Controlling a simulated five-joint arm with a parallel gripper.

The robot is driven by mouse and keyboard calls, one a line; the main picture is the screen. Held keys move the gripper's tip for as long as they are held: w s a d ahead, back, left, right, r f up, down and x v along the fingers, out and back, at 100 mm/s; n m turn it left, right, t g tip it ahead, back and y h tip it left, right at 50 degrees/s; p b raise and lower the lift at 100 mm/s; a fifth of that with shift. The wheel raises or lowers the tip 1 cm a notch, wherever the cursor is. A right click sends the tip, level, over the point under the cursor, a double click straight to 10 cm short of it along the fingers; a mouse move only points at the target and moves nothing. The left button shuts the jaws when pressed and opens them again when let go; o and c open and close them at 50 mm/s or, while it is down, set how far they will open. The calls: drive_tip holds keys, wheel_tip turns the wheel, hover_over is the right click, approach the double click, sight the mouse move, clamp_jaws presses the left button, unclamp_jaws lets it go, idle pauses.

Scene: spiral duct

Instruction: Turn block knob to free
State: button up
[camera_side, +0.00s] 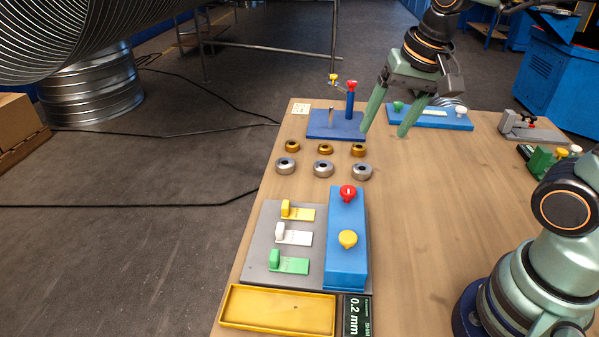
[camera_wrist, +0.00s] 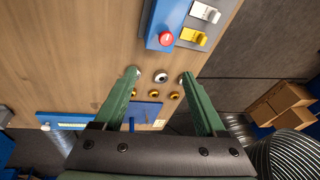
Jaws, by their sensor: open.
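A long blue block (camera_side: 347,270) lies along the right side of a grey panel. It carries a red knob (camera_side: 348,192) at its far end and a yellow knob (camera_side: 348,238) near its middle. Which one is the block knob, I cannot tell. The wrist view shows the red knob (camera_wrist: 166,39) on the block (camera_wrist: 154,24); the yellow knob is not clear there. My gripper (camera_side: 384,132) is open and empty, above the far part of the bench, beyond the block and apart from both knobs. In the wrist view its fingers (camera_wrist: 160,75) spread over the rings.
Several silver and brass rings (camera_side: 323,168) stand between the block and a blue stand (camera_side: 325,128) with upright posts. The grey panel (camera_side: 258,235) carries yellow, white and green sliders. A yellow tray (camera_side: 277,310) lies at the near edge. Bare bench is right of the block.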

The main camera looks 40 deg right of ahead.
sight(348, 189)
drive_tip(key=w+f+m+g, duration=0.1)
drive_tip(key=f+m, duration=0.2)
drive_tip(key=f, duration=0.2)
drive_tip(key=w+a+f+m+g, duration=0.1)
drive_tip(key=w+f+m, duration=0.1)
drive_tip(key=f+m, duration=0.2)
drive_tip(key=w+a+f+m+g, duration=0.1)
drive_tip(key=w+f+m, duration=0.1)
drive_tip(key=f+m, duration=0.2)
wheel_tip(348, 189, down, 3)
drive_tip(key=shift+r, duration=0.1)
clamp_jaws()
